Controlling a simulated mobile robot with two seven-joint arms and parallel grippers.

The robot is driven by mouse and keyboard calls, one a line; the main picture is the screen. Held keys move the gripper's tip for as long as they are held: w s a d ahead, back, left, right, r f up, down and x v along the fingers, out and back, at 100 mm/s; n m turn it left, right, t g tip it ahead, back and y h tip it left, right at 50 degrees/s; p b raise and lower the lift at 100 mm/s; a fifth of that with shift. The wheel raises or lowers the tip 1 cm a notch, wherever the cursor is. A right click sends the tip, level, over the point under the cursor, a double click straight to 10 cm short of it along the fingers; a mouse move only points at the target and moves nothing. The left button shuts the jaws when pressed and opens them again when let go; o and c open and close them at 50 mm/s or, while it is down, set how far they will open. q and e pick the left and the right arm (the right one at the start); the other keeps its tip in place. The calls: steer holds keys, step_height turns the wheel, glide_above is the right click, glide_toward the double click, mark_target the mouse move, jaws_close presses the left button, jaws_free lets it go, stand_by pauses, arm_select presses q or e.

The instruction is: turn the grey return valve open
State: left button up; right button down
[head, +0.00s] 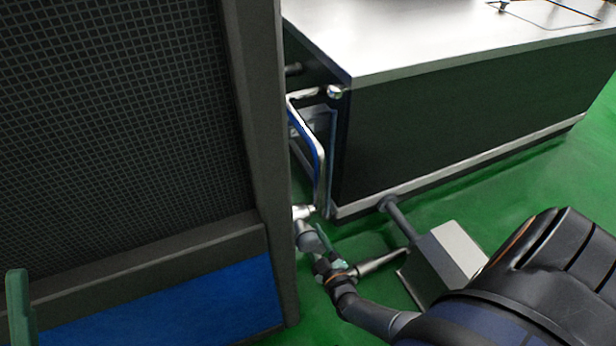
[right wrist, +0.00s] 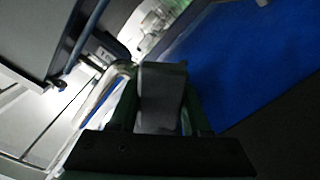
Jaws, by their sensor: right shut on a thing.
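The grey return valve (head: 308,238) sits low beside the frame post, below a white pipe fitting (head: 303,212). My right gripper (head: 324,246) reaches it from the lower right and is shut on its grey handle. In the right wrist view the handle is a dark grey block (right wrist: 160,95) held between the two dark green fingers. The valve's far side and its exact angle are hidden. A green piece at the left edge of the head view looks like a finger of my left gripper (head: 17,303); its jaw opening does not show.
A tall mesh panel (head: 120,110) with a dark post (head: 262,150) stands close left of the valve. A steel-topped cabinet (head: 450,45) with a pipe loop (head: 320,165) stands behind. A grey box (head: 448,262) is on the green floor, which is clear further right.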

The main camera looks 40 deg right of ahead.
steer(key=shift+s+d+r+n+p, duration=0.1)
steer(key=shift+d+r+n+p, duration=0.4)
steer(key=shift+n, duration=1.25)
steer(key=shift+d+r+n+p, duration=0.15)
steer(key=shift+r+n+p, duration=0.65)
steer(key=shift+n, duration=1)
steer(key=shift+s+d+r+n+p, duration=0.1)
steer(key=shift+d+r+n+p, duration=0.4)
steer(key=shift+n, duration=1.25)
steer(key=shift+a+r, duration=0.15)
steer(key=shift+r, duration=0.1)
steer(key=shift+c, duration=1.8)
jaws_free()
steer(key=shift+s+f, duration=0.1)
